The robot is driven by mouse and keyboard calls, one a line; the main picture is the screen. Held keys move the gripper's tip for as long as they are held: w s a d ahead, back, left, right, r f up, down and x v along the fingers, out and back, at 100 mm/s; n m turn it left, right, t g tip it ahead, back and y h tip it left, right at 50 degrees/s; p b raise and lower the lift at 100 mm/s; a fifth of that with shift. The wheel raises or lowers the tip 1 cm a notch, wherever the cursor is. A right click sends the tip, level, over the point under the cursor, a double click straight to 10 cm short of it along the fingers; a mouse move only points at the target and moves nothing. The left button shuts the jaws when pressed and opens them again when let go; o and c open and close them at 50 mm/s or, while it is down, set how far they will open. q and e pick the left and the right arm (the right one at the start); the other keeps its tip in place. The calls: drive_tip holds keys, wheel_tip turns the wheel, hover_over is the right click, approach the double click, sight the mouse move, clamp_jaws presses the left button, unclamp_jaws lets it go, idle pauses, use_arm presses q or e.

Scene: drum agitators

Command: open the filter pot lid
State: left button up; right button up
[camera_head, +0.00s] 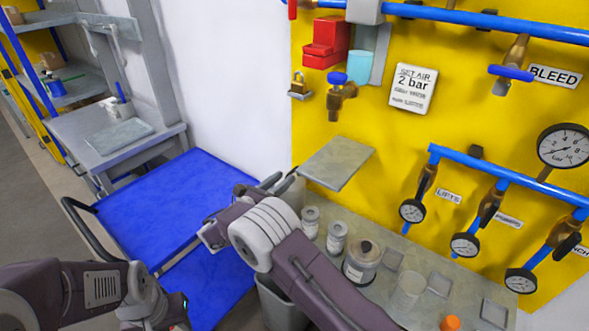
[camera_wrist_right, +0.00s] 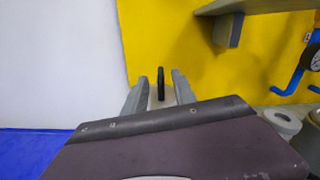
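My right gripper (camera_head: 277,183) reaches towards the yellow panel at the left end of the grey shelf. In the right wrist view its two grey fingers (camera_wrist_right: 158,90) are apart. An upright black handle (camera_wrist_right: 161,82) shows between them, with a gap on both sides. A pale surface below it may be the filter pot lid; my wrist hides most of it. In the head view a light grey pot (camera_head: 293,195), probably the filter pot, is partly hidden behind the gripper. My left arm is at the lower left; its gripper (camera_head: 165,312) is unclear.
Grey canisters (camera_head: 337,236), a jar with a dark knob (camera_head: 361,262) and an orange ball (camera_head: 450,323) stand on the shelf. A grey plate (camera_head: 336,163) juts from the panel above. A blue cart (camera_head: 170,200) is left, a grey bin (camera_head: 280,306) below my right arm.

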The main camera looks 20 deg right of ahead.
sight(294, 169)
drive_tip(key=x, duration=0.6)
drive_tip(key=shift+s, duration=0.1)
drive_tip(key=shift+f, duration=0.1)
clamp_jaws()
idle(1.1)
